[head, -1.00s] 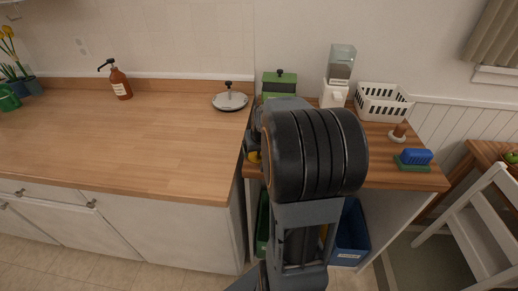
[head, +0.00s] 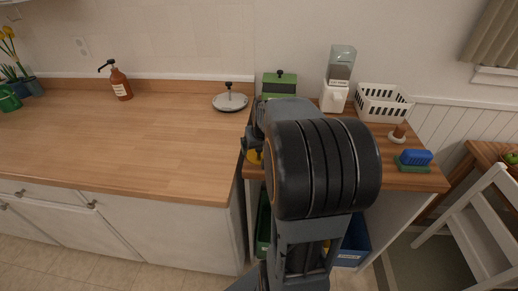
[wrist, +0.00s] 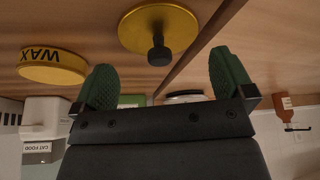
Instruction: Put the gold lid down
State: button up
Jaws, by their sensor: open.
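The gold lid (wrist: 183,25) lies flat with its black knob (wrist: 158,54) up in the wrist view, which is upside down. It rests on the wooden side table, close to the seam with the long counter. In the head view only a sliver of the lid (head: 253,157) shows, beside my arm. My gripper (wrist: 165,78) is open, with green fingers apart and nothing between them. The knob stands beyond the fingertips, clear of both. In the head view my arm hides most of the gripper.
A yellow WAX tin (wrist: 52,66) stands near the lid. On the side table are a green box (head: 279,84), a cat food dispenser (head: 336,92), a white basket (head: 382,103) and a blue brush (head: 415,157).

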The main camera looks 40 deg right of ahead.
jog(key=a+v, duration=0.1)
jog(key=v, duration=0.8)
jog(key=s+a+f+n+y, duration=0.1)
jog(key=s+a+f+n, duration=0.1)
jog(key=a, duration=0.7)
jog(key=s+a+f+n+y, duration=0.1)
jog(key=s+a+f, duration=0.3)
jog(key=a, duration=0.5)
jog(key=shift+s+f+n+g, duration=0.35)
jog(key=shift+s+n, duration=0.25)
jog(key=shift+s, duration=0.45)
jog(key=shift+r, duration=0.15)
